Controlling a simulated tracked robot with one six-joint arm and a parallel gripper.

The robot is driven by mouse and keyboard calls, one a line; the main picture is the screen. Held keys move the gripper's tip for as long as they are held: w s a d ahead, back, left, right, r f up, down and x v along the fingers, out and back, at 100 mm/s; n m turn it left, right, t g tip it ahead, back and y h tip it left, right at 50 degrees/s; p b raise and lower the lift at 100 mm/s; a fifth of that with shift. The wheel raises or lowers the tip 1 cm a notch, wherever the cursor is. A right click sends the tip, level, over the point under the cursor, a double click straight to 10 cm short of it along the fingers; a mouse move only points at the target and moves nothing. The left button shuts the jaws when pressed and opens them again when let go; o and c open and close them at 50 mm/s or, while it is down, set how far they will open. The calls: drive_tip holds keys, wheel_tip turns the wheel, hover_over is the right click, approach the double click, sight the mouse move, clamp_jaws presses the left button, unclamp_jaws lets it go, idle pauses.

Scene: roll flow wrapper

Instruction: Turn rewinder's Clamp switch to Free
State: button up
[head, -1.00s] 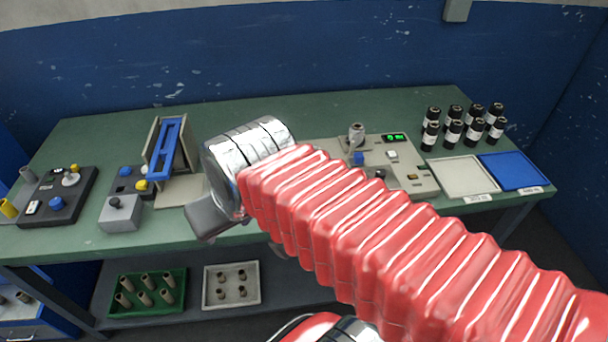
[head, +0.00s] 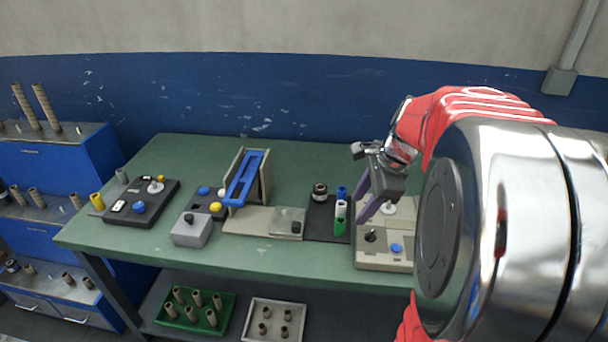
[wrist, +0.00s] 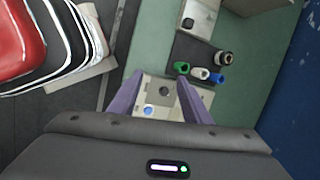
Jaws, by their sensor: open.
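A beige control unit (head: 378,262) stands on the right part of the green table, partly hidden by my arm. It carries a black knob (head: 370,236), a blue button (head: 396,248) and a pale spindle (head: 388,208). I cannot read any labels, so which control is the Clamp switch is unclear. My gripper (head: 366,212) is open, its purple fingers pointing down over this unit. In the wrist view, the dark knob (wrist: 167,88) shows between the spread fingers (wrist: 160,76), with the blue button (wrist: 148,110) close to the left finger. The fingers appear apart from the knob.
A black mat (head: 320,229) with a dark roll and blue, white and green cylinders lies just left of the unit. Further left are a blue-framed stand (head: 245,180), a grey box (head: 190,230) and a black panel (head: 160,212). The table's back strip is clear.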

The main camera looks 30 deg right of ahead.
sight(370, 232)
drive_tip(key=d+f+m, duration=0.4)
drive_tip(key=d+m, duration=0.4)
drive_tip(key=d, duration=0.3)
drive_tip(key=shift+s+d+f+t+y, duration=0.25)
drive_tip(key=shift+s+d+t+y, duration=0.05)
drive_tip(key=shift+s+d+y, duration=0.1)
drive_tip(key=shift+f, duration=0.1)
drive_tip(key=x, duration=1.3)
drive_tip(key=shift+w+f, duration=0.1)
drive_tip(key=shift+f, duration=0.2)
drive_tip(key=shift+c, duration=0.2)
